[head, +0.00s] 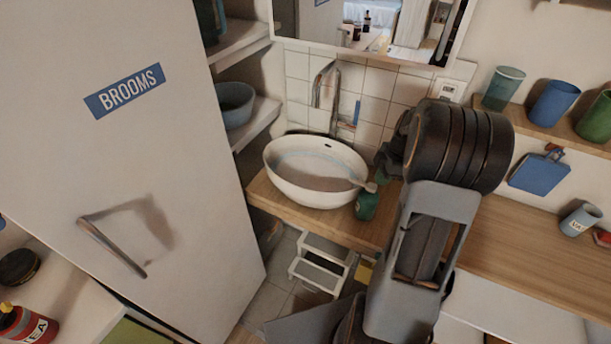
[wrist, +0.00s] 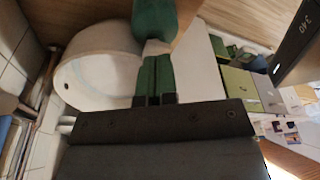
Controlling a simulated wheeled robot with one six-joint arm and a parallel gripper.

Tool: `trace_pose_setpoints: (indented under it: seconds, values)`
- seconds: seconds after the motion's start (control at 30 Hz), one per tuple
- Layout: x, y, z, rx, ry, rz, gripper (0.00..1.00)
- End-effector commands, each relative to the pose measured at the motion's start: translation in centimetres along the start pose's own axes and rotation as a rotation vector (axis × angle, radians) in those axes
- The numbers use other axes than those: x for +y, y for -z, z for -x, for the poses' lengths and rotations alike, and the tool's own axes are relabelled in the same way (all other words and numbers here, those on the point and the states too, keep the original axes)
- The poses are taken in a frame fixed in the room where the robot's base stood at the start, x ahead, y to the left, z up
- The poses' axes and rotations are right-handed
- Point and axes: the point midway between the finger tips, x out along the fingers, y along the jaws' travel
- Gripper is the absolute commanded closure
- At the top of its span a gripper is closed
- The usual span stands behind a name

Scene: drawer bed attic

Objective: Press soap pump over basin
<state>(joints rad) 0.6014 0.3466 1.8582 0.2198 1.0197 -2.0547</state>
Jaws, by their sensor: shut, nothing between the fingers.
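The white oval basin (head: 318,195) sits on the wooden counter below a tall tap. A green soap bottle (head: 366,206) stands against the basin's right front side, and its pale pump spout (head: 368,186) points left over the rim. My gripper (head: 382,176) is shut and empty, close above and right of the pump. In the wrist view, the shut fingers (wrist: 156,62) point at a green shape that looks like the soap bottle (wrist: 153,20), with the basin (wrist: 85,45) beside it. I cannot tell whether the fingertips touch the pump; its head is hidden there.
The tap (head: 335,100) rises behind the basin. A tall door marked BROOMS (head: 190,210) stands left. A white step stool (head: 320,265) is on the floor below. Cups line the shelf (head: 533,124) at upper right. The counter (head: 520,245) right of my arm is mostly clear.

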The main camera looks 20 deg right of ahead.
Motion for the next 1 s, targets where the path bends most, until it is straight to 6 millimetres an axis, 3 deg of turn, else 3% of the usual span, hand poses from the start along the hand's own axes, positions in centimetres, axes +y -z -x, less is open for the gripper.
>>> trace_pose_setpoints:
  seconds: [0.57, 1.0]
  values:
    - [0.0, 0.1, 0.4, 0.000, -0.001, 0.001, 1.00]
    - [0.0, 0.9, 4.4, -0.001, -0.002, 0.000, 1.00]
